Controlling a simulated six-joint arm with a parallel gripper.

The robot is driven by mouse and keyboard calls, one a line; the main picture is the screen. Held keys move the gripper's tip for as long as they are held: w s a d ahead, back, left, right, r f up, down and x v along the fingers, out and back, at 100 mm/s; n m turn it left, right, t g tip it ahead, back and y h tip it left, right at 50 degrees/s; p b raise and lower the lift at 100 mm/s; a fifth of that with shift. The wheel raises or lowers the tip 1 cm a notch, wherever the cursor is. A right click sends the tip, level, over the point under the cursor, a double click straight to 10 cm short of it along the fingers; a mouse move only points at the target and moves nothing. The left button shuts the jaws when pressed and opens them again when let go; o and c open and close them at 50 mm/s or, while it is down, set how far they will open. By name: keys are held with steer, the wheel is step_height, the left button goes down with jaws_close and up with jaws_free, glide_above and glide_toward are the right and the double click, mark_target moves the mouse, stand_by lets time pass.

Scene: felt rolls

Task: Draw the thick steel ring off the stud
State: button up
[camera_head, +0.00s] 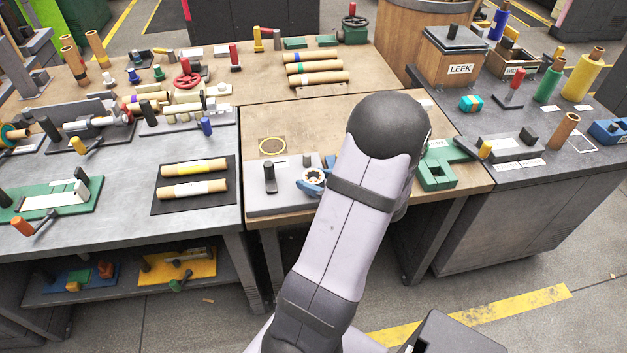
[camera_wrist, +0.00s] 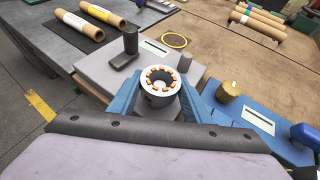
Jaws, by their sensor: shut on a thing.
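My gripper (camera_wrist: 157,101) has two blue fingers and is shut on the steel ring (camera_wrist: 146,80), one finger on each side of it. The ring is thick, with a pale top face and several orange-brown pieces around its bore. It also shows in the head view (camera_head: 313,175), with a blue finger beside it and my arm hiding part of the area to the right. The ring is over the grey plate (camera_wrist: 95,72). Its bore looks dark grey inside; I cannot tell whether the stud is still within it.
A dark post (camera_wrist: 130,42) stands on the grey plate, left of the ring. A brass-coloured cylinder (camera_wrist: 228,91) stands on a blue base to the right. A yellow circle (camera_head: 272,146) marks bare wooden bench behind. A green block (camera_head: 440,175) sits right of my arm.

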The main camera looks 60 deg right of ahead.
steer(key=shift+r+p, duration=0.8)
steer(key=shift+r, duration=0.35)
stand_by(0.5)
steer(key=shift+r+p, duration=1.8)
steer(key=shift+r, duration=0.45)
